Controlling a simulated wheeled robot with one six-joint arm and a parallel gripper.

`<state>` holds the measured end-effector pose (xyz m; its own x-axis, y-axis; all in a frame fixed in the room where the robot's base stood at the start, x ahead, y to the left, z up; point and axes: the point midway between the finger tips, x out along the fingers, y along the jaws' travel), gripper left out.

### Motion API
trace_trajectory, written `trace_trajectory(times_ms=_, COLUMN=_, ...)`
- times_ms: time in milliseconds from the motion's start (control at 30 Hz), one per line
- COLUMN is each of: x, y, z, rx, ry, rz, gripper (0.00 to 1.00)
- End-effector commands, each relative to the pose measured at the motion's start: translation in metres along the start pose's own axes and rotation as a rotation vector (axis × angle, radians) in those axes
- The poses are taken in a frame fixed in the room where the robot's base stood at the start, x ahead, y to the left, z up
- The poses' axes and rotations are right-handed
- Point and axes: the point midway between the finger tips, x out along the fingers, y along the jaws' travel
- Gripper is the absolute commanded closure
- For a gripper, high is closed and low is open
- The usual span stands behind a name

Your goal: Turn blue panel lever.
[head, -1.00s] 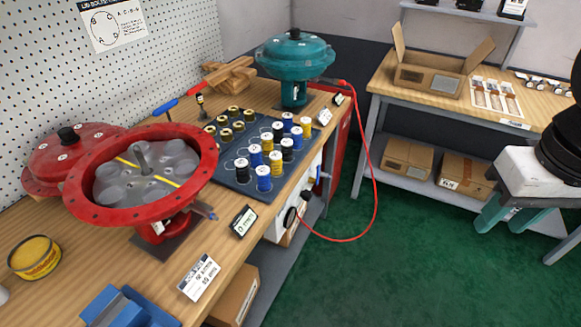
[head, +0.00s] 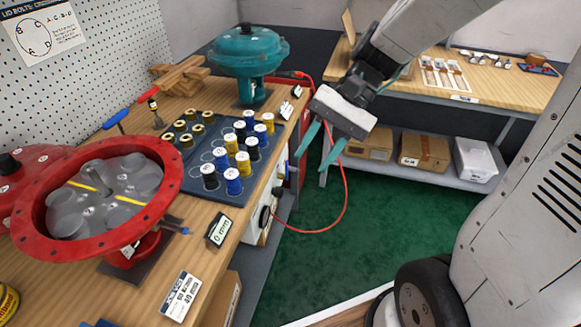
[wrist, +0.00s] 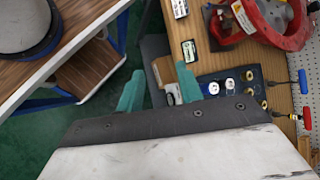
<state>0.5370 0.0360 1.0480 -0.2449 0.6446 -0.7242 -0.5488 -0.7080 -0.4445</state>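The white control panel (head: 251,232) is on the front side of the workbench, below its edge. A small blue lever (head: 287,168) shows at the panel's far end, near the red hose; its exact angle is hard to tell. My gripper (head: 313,162) has teal fingers spread apart with nothing between them. It hangs pointing down just to the right of the lever, apart from it in the picture. In the wrist view my open fingers (wrist: 159,86) show beside the bench edge, and I cannot make out the lever there.
A red hose (head: 346,190) loops from the bench over the green floor. A teal actuator (head: 248,52), a spool mat (head: 203,182) and an open red housing (head: 140,215) stand on the bench. A second bench (head: 500,90) stands behind.

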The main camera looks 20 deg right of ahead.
Motion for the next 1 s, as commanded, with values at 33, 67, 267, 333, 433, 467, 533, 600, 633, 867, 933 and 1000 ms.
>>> trace_trajectory(times_ms=33, x=0.004, y=-0.004, z=-0.018, rx=0.061, ry=-0.047, rz=-0.059, gripper=0.64)
trace_trajectory(times_ms=67, x=0.006, y=-0.007, z=-0.027, rx=0.094, ry=-0.071, rz=-0.097, gripper=0.64)
trace_trajectory(times_ms=267, x=0.016, y=-0.02, z=-0.1, rx=0.319, ry=-0.212, rz=-0.361, gripper=0.64)
trace_trajectory(times_ms=333, x=0.02, y=-0.019, z=-0.128, rx=0.401, ry=-0.252, rz=-0.456, gripper=0.64)
trace_trajectory(times_ms=433, x=0.027, y=-0.013, z=-0.171, rx=0.518, ry=-0.303, rz=-0.593, gripper=0.64)
trace_trajectory(times_ms=467, x=0.029, y=-0.01, z=-0.185, rx=0.553, ry=-0.315, rz=-0.636, gripper=0.64)
trace_trajectory(times_ms=533, x=0.036, y=0.0, z=-0.215, rx=0.636, ry=-0.343, rz=-0.733, gripper=0.64)
trace_trajectory(times_ms=600, x=0.043, y=0.013, z=-0.246, rx=0.717, ry=-0.363, rz=-0.828, gripper=0.64)
trace_trajectory(times_ms=633, x=0.047, y=0.019, z=-0.258, rx=0.751, ry=-0.371, rz=-0.868, gripper=0.64)
trace_trajectory(times_ms=867, x=0.072, y=0.067, z=-0.327, rx=0.946, ry=-0.394, rz=-1.101, gripper=0.64)
trace_trajectory(times_ms=933, x=0.077, y=0.076, z=-0.339, rx=0.979, ry=-0.393, rz=-1.141, gripper=0.64)
trace_trajectory(times_ms=1000, x=0.081, y=0.082, z=-0.345, rx=1.001, ry=-0.393, rz=-1.166, gripper=0.64)
